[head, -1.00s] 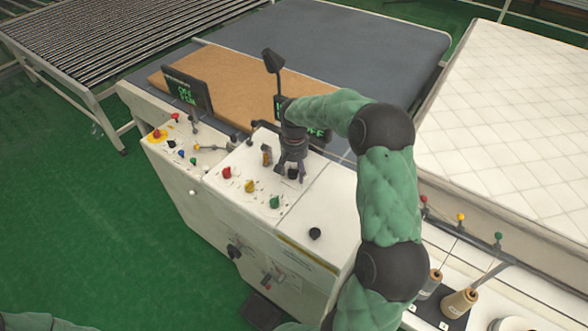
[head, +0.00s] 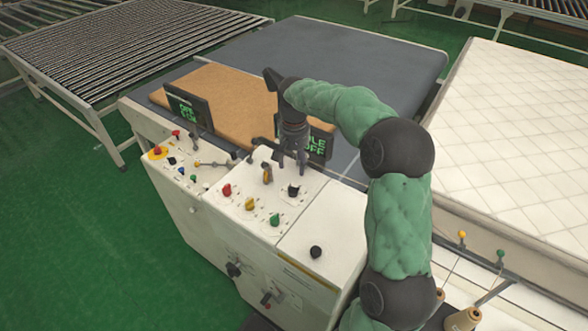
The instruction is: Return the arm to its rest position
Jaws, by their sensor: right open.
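My right arm, in green padding with black joints, comes up from the lower right of the head view. My right gripper (head: 291,161) points down, open and empty, above the white control panel (head: 318,218). Its fingertips are above and apart from a black knob (head: 293,190) near the panel's back edge. Red (head: 227,190), yellow (head: 250,203) and green (head: 275,219) knobs sit left of and in front of the gripper. The left gripper is not in view.
Two dark displays with green text (head: 189,109) stand behind the panel, the right one partly behind my gripper. A brown board (head: 225,92) lies on the grey belt (head: 330,55). A white quilted mattress (head: 520,130) is at right, thread cones (head: 462,319) at lower right.

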